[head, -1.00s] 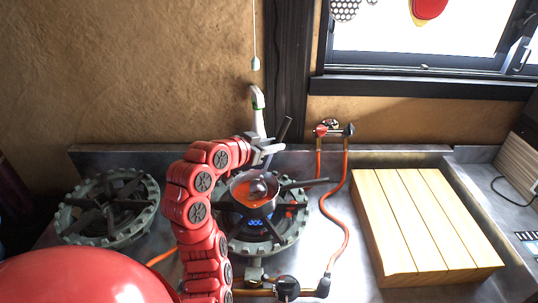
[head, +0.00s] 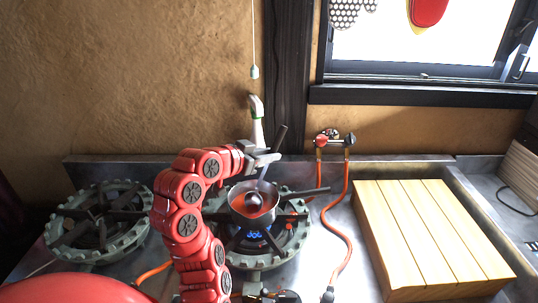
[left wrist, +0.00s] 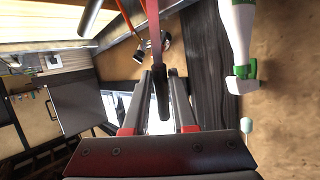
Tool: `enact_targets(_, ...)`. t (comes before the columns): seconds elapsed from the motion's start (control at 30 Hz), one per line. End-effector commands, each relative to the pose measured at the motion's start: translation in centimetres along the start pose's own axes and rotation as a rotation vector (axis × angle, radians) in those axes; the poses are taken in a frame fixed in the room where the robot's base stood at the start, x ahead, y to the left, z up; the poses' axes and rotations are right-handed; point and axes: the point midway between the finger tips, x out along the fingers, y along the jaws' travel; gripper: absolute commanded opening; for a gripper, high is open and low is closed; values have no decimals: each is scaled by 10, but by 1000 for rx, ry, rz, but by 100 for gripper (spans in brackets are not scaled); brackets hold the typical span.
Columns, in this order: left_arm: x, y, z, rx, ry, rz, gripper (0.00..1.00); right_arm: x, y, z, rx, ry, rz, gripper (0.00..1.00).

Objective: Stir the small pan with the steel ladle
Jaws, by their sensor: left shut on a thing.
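The small pan (head: 235,207) sits on the right burner (head: 292,238), with red-orange content inside and its dark handle (head: 308,192) pointing right. The steel ladle (head: 263,177) stands tilted in the pan. Its round bowl (head: 252,202) is down in the red content and its dark handle end (head: 281,137) rises up and right. My left gripper (head: 266,160) is shut on the ladle's handle, above the pan's back rim. The left wrist view shows the dark handle (left wrist: 159,85) between the two fingers (left wrist: 166,80). My right gripper is in neither view.
A blue flame (head: 256,236) burns under the pan. An empty burner (head: 103,222) is at left. A slatted wooden board (head: 430,235) lies at right. An orange hose (head: 346,220) runs from a valve (head: 334,140) at the wall. A white-green bottle-like object (left wrist: 238,40) is close by in the wrist view.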

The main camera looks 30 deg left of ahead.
Motion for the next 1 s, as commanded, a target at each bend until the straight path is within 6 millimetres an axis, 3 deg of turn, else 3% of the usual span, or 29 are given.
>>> enact_targets(0.43, 0, 0, -6, 1, 1, 0, 0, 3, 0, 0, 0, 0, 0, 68)
enact_targets(1.0, 0, 2, -56, 2, 1, 0, 0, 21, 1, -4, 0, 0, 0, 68)
